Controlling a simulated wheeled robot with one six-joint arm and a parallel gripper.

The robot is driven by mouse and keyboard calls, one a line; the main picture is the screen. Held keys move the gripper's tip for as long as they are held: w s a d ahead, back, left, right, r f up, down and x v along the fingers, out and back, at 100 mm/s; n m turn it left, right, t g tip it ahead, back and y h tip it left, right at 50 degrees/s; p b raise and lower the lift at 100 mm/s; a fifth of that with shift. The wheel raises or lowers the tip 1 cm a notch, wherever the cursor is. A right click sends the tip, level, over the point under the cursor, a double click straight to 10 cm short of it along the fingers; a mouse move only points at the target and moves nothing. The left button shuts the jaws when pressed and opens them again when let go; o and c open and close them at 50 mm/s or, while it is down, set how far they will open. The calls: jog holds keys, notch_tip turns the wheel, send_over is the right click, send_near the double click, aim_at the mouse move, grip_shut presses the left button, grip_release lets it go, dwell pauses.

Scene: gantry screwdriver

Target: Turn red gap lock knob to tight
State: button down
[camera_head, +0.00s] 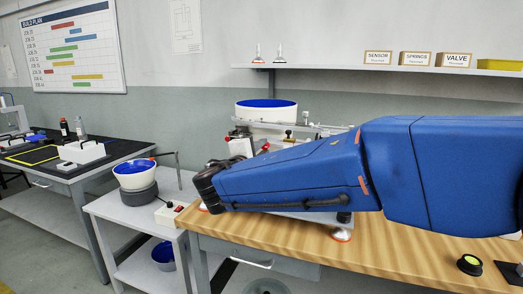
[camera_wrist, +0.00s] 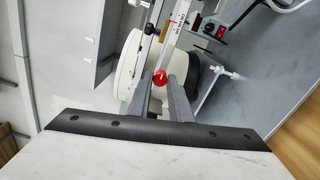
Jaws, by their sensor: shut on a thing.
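The red gap lock knob (camera_wrist: 160,77) shows in the wrist view as a small red disc with a pale mark on its face. It sits between the tips of my gripper (camera_wrist: 160,84), and the grey fingers are shut on it from both sides. A pale rail with a printed scale and a red mark (camera_wrist: 176,38) runs up from just above the knob. In the head view my blue arm reaches left across the wooden bench, and the fingertips are hidden there. I cannot read the knob's setting.
A white feeder bowl with a blue inside (camera_head: 266,109) stands behind my arm. A smaller bowl (camera_head: 134,174) and a switch box (camera_head: 171,212) are on the side table at left. A yellow-topped button (camera_head: 470,264) is on the wooden bench (camera_head: 405,245), whose front right is mostly clear.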

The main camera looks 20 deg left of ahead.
jog(key=c, duration=1.6)
grip_release()
jog(key=s, duration=0.5)
jog(key=s+a, duration=0.1)
jog(key=s, duration=1.1)
jog(key=shift+s+a, duration=0.15)
jog(key=shift+s, duration=0.05)
